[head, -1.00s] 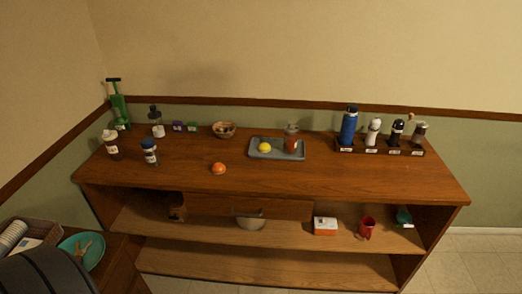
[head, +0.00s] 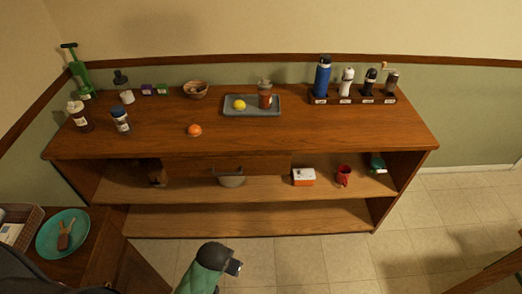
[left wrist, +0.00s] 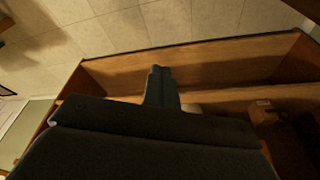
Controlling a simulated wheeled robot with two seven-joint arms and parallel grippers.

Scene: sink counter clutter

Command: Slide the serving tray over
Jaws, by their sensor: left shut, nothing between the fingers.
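The grey serving tray (head: 240,111) lies flat on the wooden counter top, a little right of centre, in the head view. On it are a yellow lemon-like item (head: 239,104) at the left and a reddish-brown jar (head: 265,98) at the right. My left gripper (left wrist: 161,72) shows in the left wrist view, its dark fingers shut and empty, with shelf boards and floor behind it. It is well away from the tray, which that view does not show.
An orange (head: 194,130) sits in front of the tray, to the left. A bowl (head: 195,89) stands left of it; a rack (head: 352,98) with bottles and grinders stands to the right. The front right counter is clear.

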